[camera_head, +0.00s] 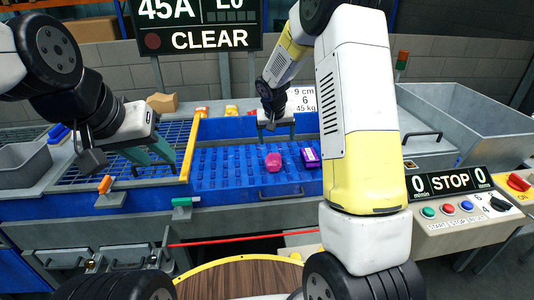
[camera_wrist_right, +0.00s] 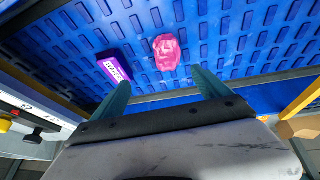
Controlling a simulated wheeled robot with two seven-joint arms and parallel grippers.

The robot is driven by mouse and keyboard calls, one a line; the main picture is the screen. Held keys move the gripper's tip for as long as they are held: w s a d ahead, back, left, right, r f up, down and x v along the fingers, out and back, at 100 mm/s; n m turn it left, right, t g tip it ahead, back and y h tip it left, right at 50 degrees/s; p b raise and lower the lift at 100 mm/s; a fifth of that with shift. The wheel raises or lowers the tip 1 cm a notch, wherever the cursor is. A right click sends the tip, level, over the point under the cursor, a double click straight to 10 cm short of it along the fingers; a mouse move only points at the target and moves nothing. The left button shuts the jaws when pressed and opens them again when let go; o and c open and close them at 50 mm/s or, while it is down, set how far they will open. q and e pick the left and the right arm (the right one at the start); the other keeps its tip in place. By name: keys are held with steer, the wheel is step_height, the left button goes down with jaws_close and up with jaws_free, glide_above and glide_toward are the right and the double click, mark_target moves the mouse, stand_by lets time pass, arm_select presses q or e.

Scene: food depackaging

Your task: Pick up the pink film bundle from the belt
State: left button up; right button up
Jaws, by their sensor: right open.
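The pink film bundle (camera_head: 273,161) lies on the blue belt (camera_head: 235,172), a crumpled lump. It also shows in the right wrist view (camera_wrist_right: 167,52), ahead of the fingers and roughly between their lines. My right gripper (camera_head: 277,136) is over the far part of the belt, behind the bundle. In the right wrist view its two teal fingers (camera_wrist_right: 165,82) are spread apart with nothing between them. My left gripper (camera_head: 153,155) hangs over the blue grid at the left, away from the bundle. Its teal fingers are apart, with nothing seen between them.
A purple box (camera_head: 310,157) lies on the belt just right of the bundle, and also shows in the right wrist view (camera_wrist_right: 113,68). A yellow rail (camera_head: 190,149) edges the belt at left. A grey bin (camera_head: 25,163) stands far left. The belt left of the bundle is clear.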

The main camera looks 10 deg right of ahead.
glide_toward(273, 159)
steer(key=x, duration=0.2)
steer(key=shift+w+f, duration=0.2)
steer(key=shift+w, duration=0.1)
steer(key=x, duration=0.7)
steer(key=shift+s+d+f, duration=0.1)
steer(key=shift+s+f, duration=0.05)
steer(key=shift+f, duration=0.1)
steer(key=c, duration=1.4)
steer(key=shift+r, duration=0.1)
steer(key=shift+c, duration=0.2)
